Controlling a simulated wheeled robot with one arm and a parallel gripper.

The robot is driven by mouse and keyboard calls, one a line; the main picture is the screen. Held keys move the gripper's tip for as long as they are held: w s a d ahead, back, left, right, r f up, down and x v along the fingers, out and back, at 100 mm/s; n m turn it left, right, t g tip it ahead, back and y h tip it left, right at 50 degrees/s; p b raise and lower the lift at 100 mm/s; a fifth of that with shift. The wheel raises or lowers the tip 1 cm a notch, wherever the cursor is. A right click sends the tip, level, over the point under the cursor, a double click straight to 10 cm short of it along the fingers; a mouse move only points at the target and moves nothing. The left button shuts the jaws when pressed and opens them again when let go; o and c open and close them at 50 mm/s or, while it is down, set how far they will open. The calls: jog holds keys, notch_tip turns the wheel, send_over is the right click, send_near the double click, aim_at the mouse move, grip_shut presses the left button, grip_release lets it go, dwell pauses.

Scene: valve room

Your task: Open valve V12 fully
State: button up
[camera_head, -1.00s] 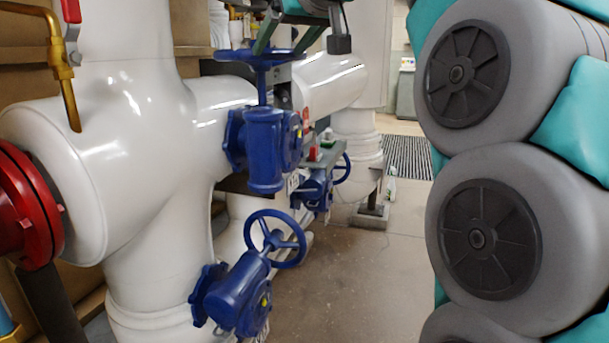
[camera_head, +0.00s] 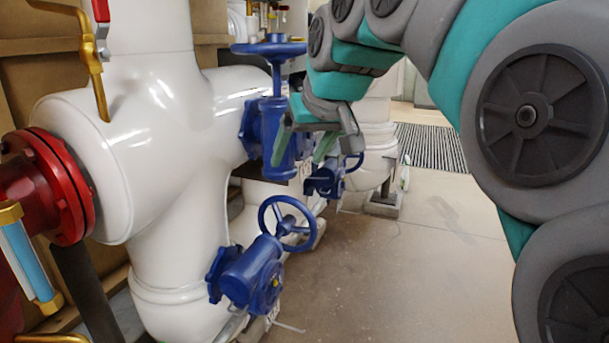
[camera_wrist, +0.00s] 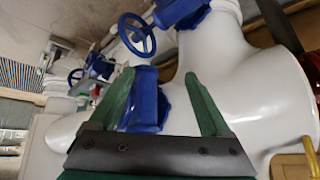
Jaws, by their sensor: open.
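Several blue valves sit on white pipes; no label reads as V12. The upper valve has a flat handwheel (camera_head: 268,48) on a vertical stem above its blue body (camera_head: 268,130). The lower valve has a tilted handwheel (camera_head: 286,222), which also shows in the wrist view (camera_wrist: 137,35). My gripper (camera_head: 299,160) is open, its green fingers pointing down by the right side of the upper valve's body, below that handwheel. In the wrist view a blue valve body (camera_wrist: 146,108) appears between the fingers; whether they touch it I cannot tell. Nothing is held.
A smaller blue valve (camera_head: 326,180) stands farther back. A red flange (camera_head: 62,190) and a brass-fitted gauge tube (camera_head: 28,262) are at left. A red-handled brass tap (camera_head: 98,30) hangs at upper left. The concrete floor (camera_head: 400,270) is clear.

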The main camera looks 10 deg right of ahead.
jog(key=shift+g, duration=0.5)
jog(key=shift+s+f, duration=0.65)
jog(key=shift+f, duration=0.2)
jog(key=shift+s+f, duration=0.6)
jog(key=shift+f, duration=0.2)
